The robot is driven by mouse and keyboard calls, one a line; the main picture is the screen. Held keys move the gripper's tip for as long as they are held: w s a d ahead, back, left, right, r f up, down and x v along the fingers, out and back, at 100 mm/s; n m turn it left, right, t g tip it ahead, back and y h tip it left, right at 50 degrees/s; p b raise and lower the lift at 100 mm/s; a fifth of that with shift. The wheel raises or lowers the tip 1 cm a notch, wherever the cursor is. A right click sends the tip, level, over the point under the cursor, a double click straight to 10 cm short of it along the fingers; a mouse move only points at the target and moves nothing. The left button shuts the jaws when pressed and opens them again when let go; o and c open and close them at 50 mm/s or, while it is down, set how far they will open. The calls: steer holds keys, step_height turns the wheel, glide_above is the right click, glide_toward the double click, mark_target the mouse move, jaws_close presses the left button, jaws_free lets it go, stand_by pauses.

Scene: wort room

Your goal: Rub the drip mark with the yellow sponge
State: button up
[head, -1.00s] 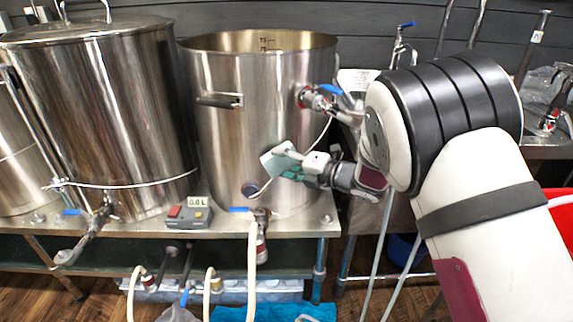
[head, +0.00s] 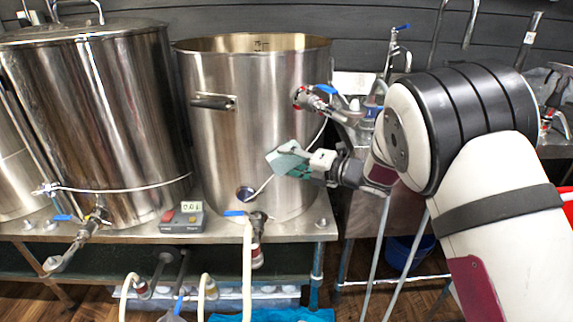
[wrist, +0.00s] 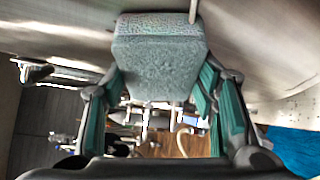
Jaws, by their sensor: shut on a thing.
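My gripper (head: 302,166) is in front of the lower right wall of the open steel kettle (head: 245,125). It is shut on a pale grey-green block (head: 284,160) with a textured, sponge-like face. The block also shows in the wrist view (wrist: 160,58), between the teal finger pads, with its far edge close to the steel wall. I cannot tell whether it touches the wall. No yellow sponge shows in either view. I cannot make out a drip mark; the block and gripper hide part of the wall.
A dark round fitting (head: 245,193) and a valve with a blue handle (head: 238,213) are low on the kettle. A small control box (head: 183,219) stands on the steel bench. A lidded kettle (head: 95,120) is at left. A thin white cable runs near my gripper.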

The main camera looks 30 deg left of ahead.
mark_target(276, 163)
steer(key=shift+w+d+b, duration=0.35)
steer(key=shift+w+d, duration=0.15)
steer(key=shift+w, duration=0.25)
steer(key=shift+w+d+b, duration=0.35)
steer(key=shift+w+d, duration=0.1)
steer(key=shift+w, duration=0.25)
steer(key=shift+c, duration=0.5)
steer(key=shift+s, duration=0.1)
steer(key=shift+s+a+r+b, duration=0.1)
steer(key=shift+s+a+b, duration=0.4)
steer(key=shift+s+a, duration=0.4)
steer(key=shift+s+a+b, duration=0.45)
steer(key=shift+s+a, duration=0.2)
steer(key=shift+s, duration=0.3)
steer(key=shift+s+a+b, duration=0.55)
steer(key=shift+s+a, duration=0.15)
steer(key=shift+s, duration=0.3)
steer(key=shift+c, duration=0.4)
steer(key=shift+d+r+p, duration=0.15)
steer(key=shift+r+p, duration=0.35)
steer(key=shift+r, duration=0.6)
steer(key=shift+c, duration=0.2)
steer(key=w+d+b, duration=0.1)
steer(key=w+d, duration=0.3)
steer(key=w, duration=0.1)
steer(key=shift+w+f, duration=0.15)
steer(key=shift+w, duration=0.25)
